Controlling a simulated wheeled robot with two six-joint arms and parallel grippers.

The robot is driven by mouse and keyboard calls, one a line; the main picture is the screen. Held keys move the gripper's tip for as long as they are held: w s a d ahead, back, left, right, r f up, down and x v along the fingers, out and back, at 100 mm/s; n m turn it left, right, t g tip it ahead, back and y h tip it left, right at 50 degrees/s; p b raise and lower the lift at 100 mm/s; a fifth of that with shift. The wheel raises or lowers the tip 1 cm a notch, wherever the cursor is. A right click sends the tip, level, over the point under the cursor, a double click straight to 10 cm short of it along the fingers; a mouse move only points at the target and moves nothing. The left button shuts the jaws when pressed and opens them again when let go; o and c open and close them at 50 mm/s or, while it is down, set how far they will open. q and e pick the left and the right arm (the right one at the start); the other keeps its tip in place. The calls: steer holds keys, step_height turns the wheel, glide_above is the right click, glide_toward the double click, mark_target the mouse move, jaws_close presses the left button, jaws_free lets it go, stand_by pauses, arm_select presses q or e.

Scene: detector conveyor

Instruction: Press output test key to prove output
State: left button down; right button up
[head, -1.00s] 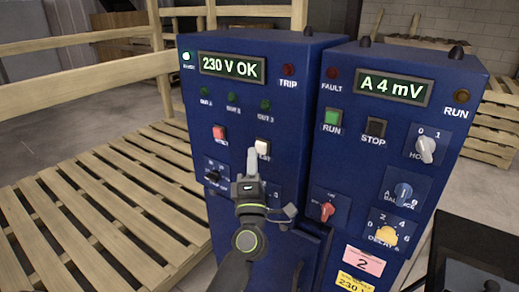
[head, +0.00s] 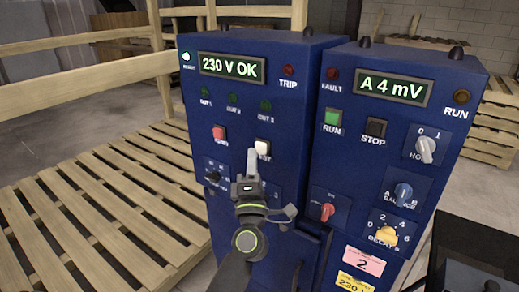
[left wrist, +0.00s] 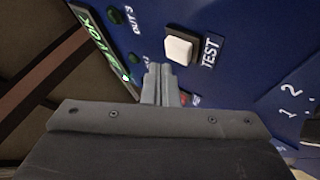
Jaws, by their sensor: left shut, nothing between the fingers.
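The white TEST key (head: 263,146) is on the blue left cabinet (head: 240,110); it also shows in the left wrist view (left wrist: 179,49), with its TEST label beside it. My left gripper (head: 252,160) is shut and empty, its fingertips just below and left of the key in the head view. In the left wrist view the fingertips (left wrist: 160,76) are close to the key, with a small gap visible; contact cannot be told. The display (head: 231,66) reads 230 V OK. The OUT lamps (head: 232,99) look dark green. My right gripper is not in view.
A red key (head: 219,133) sits left of the TEST key. The right cabinet has a green RUN key (head: 333,118), a STOP key (head: 376,128) and several knobs. Wooden pallets (head: 110,210) lie at left.

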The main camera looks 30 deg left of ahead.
arm_select(q)
steer(key=shift+w, duration=0.1)
stand_by(0.7)
steer(key=shift+w, duration=0.35)
steer(key=shift+w, duration=0.5)
stand_by(0.7)
steer(key=shift+s, duration=0.1)
steer(key=shift+s+p, duration=0.5)
steer(key=shift+s, duration=0.35)
steer(key=s+p, duration=0.1)
steer(key=s, duration=0.4)
steer(key=shift+a, duration=0.2)
